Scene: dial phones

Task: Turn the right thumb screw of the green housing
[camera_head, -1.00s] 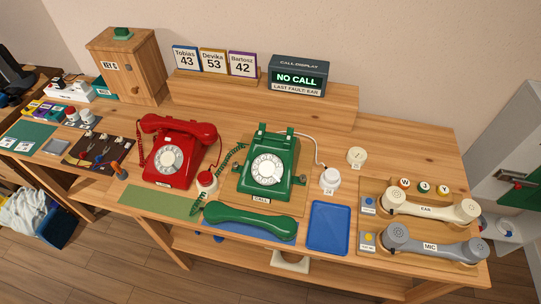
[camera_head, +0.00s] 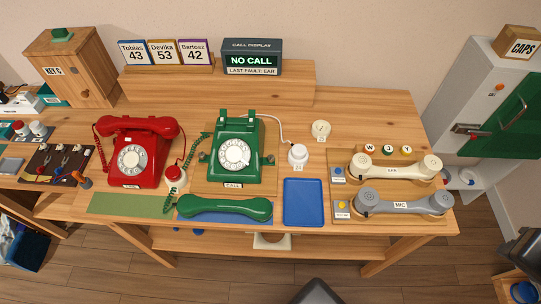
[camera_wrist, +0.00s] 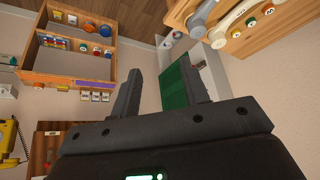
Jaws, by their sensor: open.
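The green housing is the body of the green phone (camera_head: 232,173) in the middle of the workbench in the head view. It has a pale dial and a CALL label. A small dark knob, seemingly the right thumb screw (camera_head: 269,158), sits at its right side; its details are too small to tell. The green handset (camera_head: 225,207) lies in front of the phone, off its cradle. My gripper (camera_wrist: 162,88) is open and empty in the wrist view, with a wall and a green door beyond its fingers. The phone is not in the wrist view.
A white plug-like part (camera_head: 298,153) stands right of the phone on a white cord. A blue tray (camera_head: 303,202) lies in front of it. The red phone (camera_head: 140,155) is close on the left. Cream and grey handsets (camera_head: 405,203) lie at the right. A cabinet (camera_head: 480,90) stands beyond the bench.

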